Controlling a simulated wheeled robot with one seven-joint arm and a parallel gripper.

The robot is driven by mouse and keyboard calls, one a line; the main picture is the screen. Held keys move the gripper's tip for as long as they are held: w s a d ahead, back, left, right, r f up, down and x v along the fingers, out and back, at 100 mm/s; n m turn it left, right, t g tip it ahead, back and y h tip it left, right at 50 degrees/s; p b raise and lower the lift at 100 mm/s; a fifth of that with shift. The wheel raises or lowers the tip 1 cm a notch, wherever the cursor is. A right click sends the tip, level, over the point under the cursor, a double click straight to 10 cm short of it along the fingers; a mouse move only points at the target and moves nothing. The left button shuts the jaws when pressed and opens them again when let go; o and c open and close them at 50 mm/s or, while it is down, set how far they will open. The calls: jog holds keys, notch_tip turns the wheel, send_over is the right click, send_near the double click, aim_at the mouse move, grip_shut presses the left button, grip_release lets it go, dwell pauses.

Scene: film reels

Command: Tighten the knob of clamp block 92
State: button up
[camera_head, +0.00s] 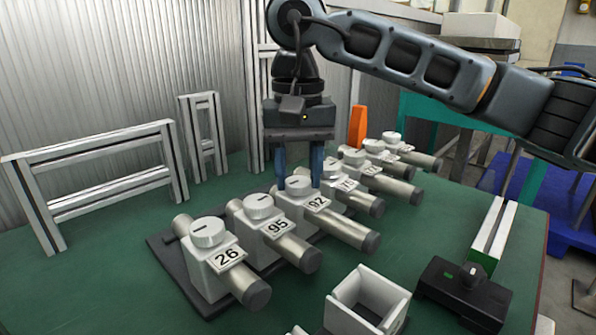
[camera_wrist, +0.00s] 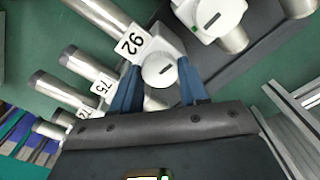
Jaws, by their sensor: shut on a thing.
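Clamp block 92 (camera_head: 312,208) stands in the row of numbered clamp blocks on the table, with a metal cylinder through it. Its round white knob (camera_head: 299,184) is on top, with a dark slot mark. My gripper (camera_head: 299,186) points down over block 92, its two blue fingers on either side of the knob. In the wrist view the knob (camera_wrist: 159,71) sits between the fingertips, and the label 92 (camera_wrist: 131,41) is beside it. My gripper is shut on the knob.
Block 95 (camera_head: 278,226) and block 26 (camera_head: 226,257) stand close on the left; block 75 (camera_head: 347,185) and others stand on the right. A white open box (camera_head: 387,282) and a black device (camera_head: 460,290) are in front. Aluminium frames (camera_head: 100,178) stand at the back left.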

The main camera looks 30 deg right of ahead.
jog(key=m, duration=0.4)
jog(key=shift+b, duration=0.3)
jog(key=m, duration=0.4)
jog(key=shift+m, duration=0.4)
jog(key=m, duration=0.9)
jog(key=shift+b, duration=0.3)
jog(key=m, duration=0.3)
jog(key=shift+m, duration=0.3)
jog(key=m+b, duration=0.1)
jog(key=m, duration=0.3)
jog(key=shift+m, duration=0.3)
jog(key=m, duration=0.4)
jog(key=shift+b, duration=0.4)
jog(key=m+b, duration=0.1)
jog(key=m, duration=0.3)
jog(key=shift+m, duration=0.5)
